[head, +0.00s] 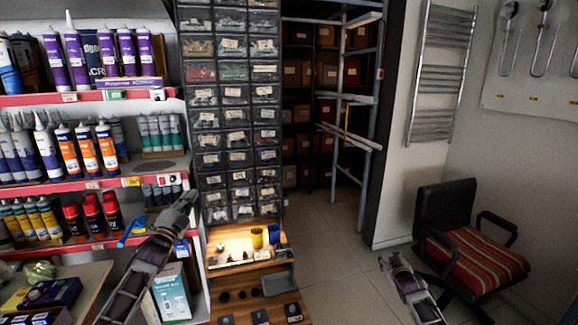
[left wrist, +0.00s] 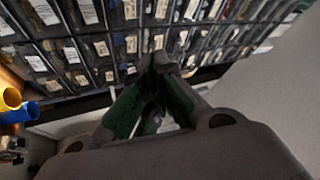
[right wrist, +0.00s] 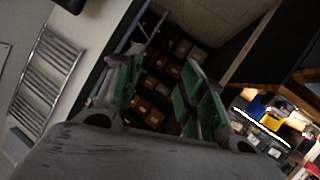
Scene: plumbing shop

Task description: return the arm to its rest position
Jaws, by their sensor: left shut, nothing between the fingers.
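My left arm comes in from the lower left of the head view. Its gripper (head: 186,206) is raised in front of the shelf's right edge and the drawer cabinet. In the left wrist view the left gripper's fingers (left wrist: 161,66) meet at the tips with nothing held, and small labelled drawers fill the background. My right gripper (head: 393,262) is low at the right of the head view, over the floor and left of the chair. In the right wrist view its green-padded fingers (right wrist: 163,78) stand apart with nothing between them.
A stocked shelf (head: 88,97) stands at the left, beside the drawer cabinet (head: 234,98). A wooden bench (head: 285,268) holds a yellow cup (head: 257,238) and a blue cup (head: 273,234). A chair (head: 485,255) with a striped seat stands at the right. Tiled floor (head: 325,235) lies open between.

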